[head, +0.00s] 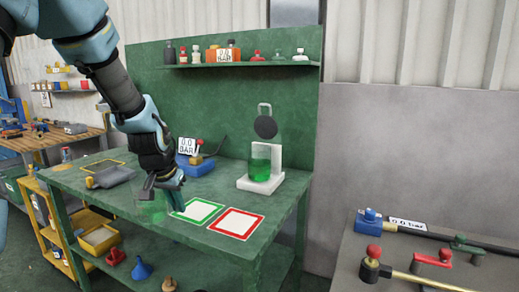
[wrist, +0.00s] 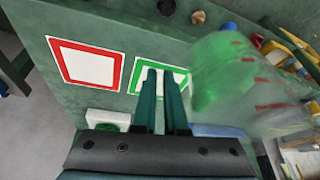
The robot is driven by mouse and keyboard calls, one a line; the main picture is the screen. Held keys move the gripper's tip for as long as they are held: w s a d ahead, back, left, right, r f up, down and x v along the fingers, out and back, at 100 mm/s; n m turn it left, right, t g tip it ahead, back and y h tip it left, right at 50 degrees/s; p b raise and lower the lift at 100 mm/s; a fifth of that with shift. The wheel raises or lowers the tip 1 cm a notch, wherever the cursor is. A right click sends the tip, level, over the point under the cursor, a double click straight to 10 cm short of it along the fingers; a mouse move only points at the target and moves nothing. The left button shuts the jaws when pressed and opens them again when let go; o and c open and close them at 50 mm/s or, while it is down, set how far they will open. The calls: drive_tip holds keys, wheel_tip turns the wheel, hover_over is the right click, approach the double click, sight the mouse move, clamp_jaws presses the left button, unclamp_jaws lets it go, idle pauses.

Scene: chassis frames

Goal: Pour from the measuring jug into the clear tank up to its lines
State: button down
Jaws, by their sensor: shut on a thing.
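A clear measuring jug with red marks (wrist: 262,78) and green liquid fills the right of the wrist view. It shows faintly in the head view (head: 152,210) at the bench's front edge. My gripper (head: 168,187) is beside it, shut on the jug; in the wrist view the fingers (wrist: 161,75) are close together and the grip itself is hard to see. The clear tank (head: 261,163) stands on a white base to the right, with green liquid in its lower part. Its lines are too small to read. The tank's base (wrist: 106,115) shows at the wrist view's lower left.
The green bench (head: 222,176) carries a green-bordered square (head: 197,211) and a red-bordered square (head: 236,223). A black disc (head: 265,127) is above the tank.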

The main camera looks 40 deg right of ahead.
drive_tip(key=w+a+f+n+y, duration=0.1)
drive_tip(key=a+f+n, duration=0.2)
drive_tip(key=a, duration=0.7)
drive_tip(key=w+a+f+n+y, duration=0.1)
drive_tip(key=a+f+n, duration=0.2)
drive_tip(key=a+f, duration=0.4)
drive_tip(key=w+a+f+n+t+y, duration=0.1)
drive_tip(key=a+f+n, duration=0.2)
drive_tip(key=a, duration=0.9)
wheel_tip(320, 180, down, 3)
drive_tip(key=shift+w+a+n, duration=0.3)
